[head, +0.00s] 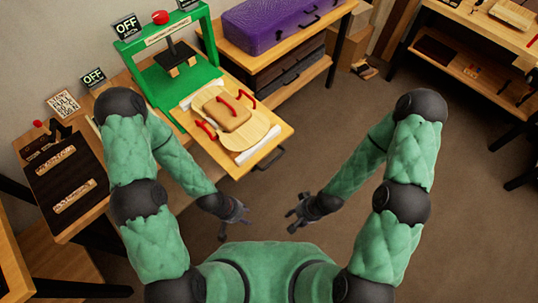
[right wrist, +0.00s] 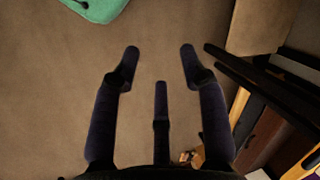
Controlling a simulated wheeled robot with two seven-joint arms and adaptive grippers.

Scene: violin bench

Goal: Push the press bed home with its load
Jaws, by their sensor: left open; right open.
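The green press (head: 158,45) stands on the bench at the upper left of the head view. Its wooden press bed (head: 277,133) is slid out toward me, with a dark handle (head: 271,160) on its front edge. On the bed lies the load, a violin-shaped wooden piece with a brown block (head: 226,113) on it and red clamps (head: 207,130) at its sides. My left gripper (head: 236,222) is open and empty, below the bed's front edge in the picture. My right gripper (head: 293,216) is open and empty to its right; its spread fingers show in the right wrist view (right wrist: 160,65).
A purple case (head: 278,22) lies on a shelf unit right of the press. A dark tool board (head: 62,178) lies on the bench at left. Another workbench (head: 475,55) stands at upper right. The brown floor (head: 345,120) between is clear.

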